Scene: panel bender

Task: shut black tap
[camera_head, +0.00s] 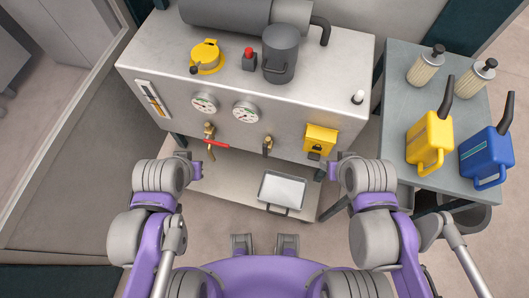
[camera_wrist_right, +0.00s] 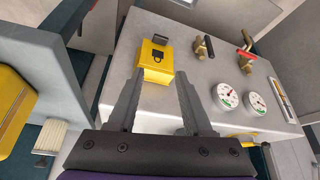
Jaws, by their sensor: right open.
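The black tap (camera_head: 267,146) is on the front panel of the grey bench, a brass valve with a short dark handle. In the right wrist view the black tap (camera_wrist_right: 203,46) is beyond the fingers, to the upper right. My right gripper (camera_head: 335,169) is open and empty, to the right of the tap and apart from it; its two fingers (camera_wrist_right: 158,75) point toward the yellow lock box. My left gripper (camera_head: 192,168) is below and left of the red-handled tap; its jaws are too small to judge.
The red-handled tap (camera_head: 215,143) is left of the black one; two gauges (camera_head: 245,111) sit above. A yellow lock box (camera_head: 320,139) stands out right of the black tap. A tray (camera_head: 283,190) lies on the lower shelf. Oil cans (camera_head: 430,140) stand on the right table.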

